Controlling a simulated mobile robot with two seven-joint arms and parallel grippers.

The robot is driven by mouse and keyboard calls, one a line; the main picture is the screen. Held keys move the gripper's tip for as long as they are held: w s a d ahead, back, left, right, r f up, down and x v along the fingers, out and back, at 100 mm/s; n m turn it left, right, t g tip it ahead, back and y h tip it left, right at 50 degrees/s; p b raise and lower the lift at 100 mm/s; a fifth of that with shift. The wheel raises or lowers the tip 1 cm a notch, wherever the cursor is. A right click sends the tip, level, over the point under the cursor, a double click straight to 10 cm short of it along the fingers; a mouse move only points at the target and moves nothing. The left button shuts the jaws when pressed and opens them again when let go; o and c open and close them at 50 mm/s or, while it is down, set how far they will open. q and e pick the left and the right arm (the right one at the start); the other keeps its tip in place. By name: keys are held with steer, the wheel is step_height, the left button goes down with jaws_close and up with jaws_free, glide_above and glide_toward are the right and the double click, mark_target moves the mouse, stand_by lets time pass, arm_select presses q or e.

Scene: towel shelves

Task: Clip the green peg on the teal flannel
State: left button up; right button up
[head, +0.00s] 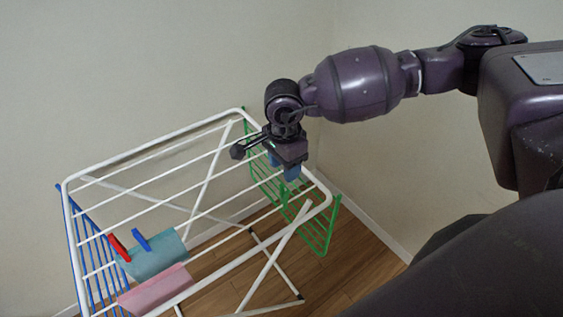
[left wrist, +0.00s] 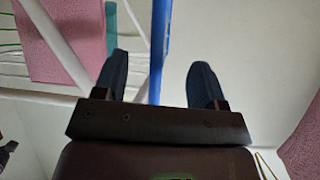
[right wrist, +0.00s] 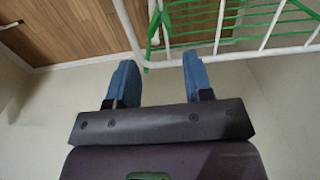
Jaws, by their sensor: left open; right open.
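The teal flannel (head: 158,256) hangs over the rack's rods at the near left, with a red peg (head: 119,247) and a blue peg (head: 141,240) on or beside its top. In the left wrist view, a narrow teal strip (left wrist: 111,22) shows beside pink cloth. I cannot pick out the green peg for certain; a darker green piece (right wrist: 153,30) by the rack's corner may be it or part of the rack. My right gripper (head: 284,171) is open and empty above the rack's far right end. My left gripper (left wrist: 158,78) is open, with a blue rail beyond its fingers.
The white drying rack (head: 112,159) has a green side wing (head: 323,240) at right and a blue wing (head: 84,235) at left. A pink cloth (head: 155,291) hangs nearer than the flannel. Walls stand close behind the rack. Wooden floor (head: 350,265) shows at right.

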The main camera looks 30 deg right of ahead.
mark_target(281, 186)
steer(key=shift+f+b, duration=2.3)
steer(key=shift+f, duration=2.2)
arm_select(q)
step_height(281, 186, down, 6)
steer(key=shift+s, duration=0.45)
arm_select(e)
steer(key=shift+c, duration=0.2)
steer(key=c, duration=0.8)
arm_select(q)
steer(key=shift+s+f, duration=0.1)
arm_select(e)
steer(key=shift+r, duration=0.15)
